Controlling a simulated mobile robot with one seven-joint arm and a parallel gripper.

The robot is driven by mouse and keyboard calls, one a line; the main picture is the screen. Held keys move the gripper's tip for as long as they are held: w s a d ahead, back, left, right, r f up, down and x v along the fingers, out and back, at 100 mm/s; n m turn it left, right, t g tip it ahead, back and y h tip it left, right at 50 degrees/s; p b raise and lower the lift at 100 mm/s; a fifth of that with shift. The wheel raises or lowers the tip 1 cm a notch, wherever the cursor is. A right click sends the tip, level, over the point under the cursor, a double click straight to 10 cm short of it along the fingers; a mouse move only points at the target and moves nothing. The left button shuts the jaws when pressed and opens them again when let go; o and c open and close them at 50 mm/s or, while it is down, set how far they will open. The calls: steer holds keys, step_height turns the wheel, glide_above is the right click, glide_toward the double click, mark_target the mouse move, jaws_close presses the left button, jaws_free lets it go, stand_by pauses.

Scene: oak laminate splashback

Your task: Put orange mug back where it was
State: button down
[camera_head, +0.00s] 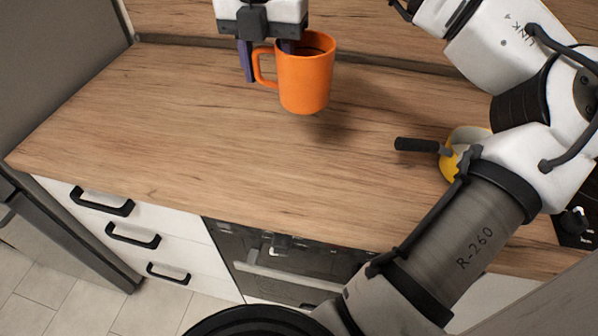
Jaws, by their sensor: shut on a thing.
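The orange mug (306,82) is upright near the back of the wooden counter, its handle pointing left. My gripper (267,52) comes down from above at the mug's left side. One dark finger shows left of the handle and the other goes behind or into the mug's rim. The gripper is shut on the mug. A shadow lies on the counter below and right of the mug, so it appears held a little above the surface. The exact gap cannot be told.
The wooden counter (190,130) is clear to the left and in front. A yellow pan-like item with a dark handle (417,145) sits at right, partly hidden by my arm. The splashback (370,55) stands close behind.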

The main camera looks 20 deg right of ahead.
step_height(320, 180, down, 19)
steer(key=p, duration=0.3)
steer(key=shift+r, duration=0.15)
steer(key=shift+f, duration=0.25)
steer(key=shift+f, duration=0.25)
steer(key=c, duration=0.8)
jaws_free()
steer(key=shift+r, duration=0.1)
steer(key=shift+r, duration=0.1)
steer(key=shift+r+p, duration=0.25)
steer(key=shift+p, duration=0.15)
step_height(320, 180, up, 12)
steer(key=b, duration=0.3)
steer(key=shift+a+f, duration=0.15)
